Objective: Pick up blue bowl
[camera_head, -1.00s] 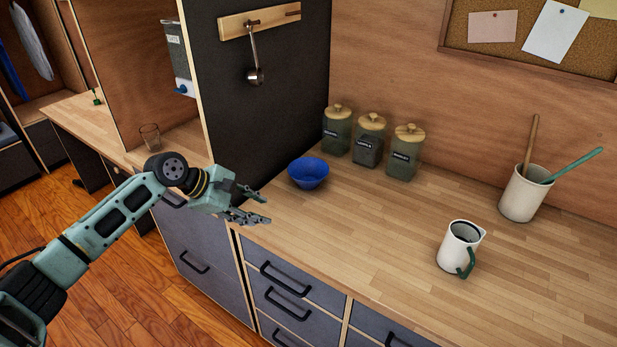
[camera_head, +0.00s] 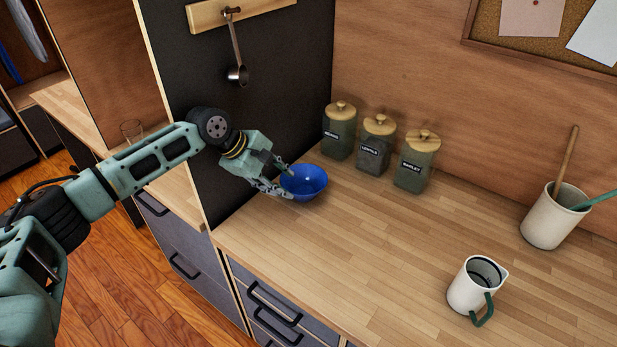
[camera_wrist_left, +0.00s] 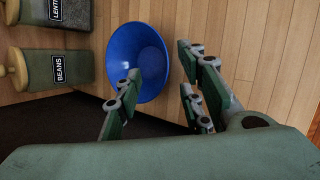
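The blue bowl (camera_head: 306,182) stands upright and empty on the wooden counter, close to the dark side panel. It also shows in the left wrist view (camera_wrist_left: 138,60), just ahead of the fingers. My left gripper (camera_head: 286,180) is at the bowl's left side, with its fingers apart. In the left wrist view the open fingers (camera_wrist_left: 160,85) are at the bowl's near rim, one finger overlapping the rim in the picture. I cannot tell whether it touches the bowl. My right gripper is not in view.
Several things stand on the counter (camera_head: 400,240): three lidded jars (camera_head: 376,145) behind the bowl, a white pitcher (camera_head: 473,286) at the front right and a utensil crock (camera_head: 553,218). A ladle (camera_head: 237,72) hangs on the dark panel. The middle counter is clear.

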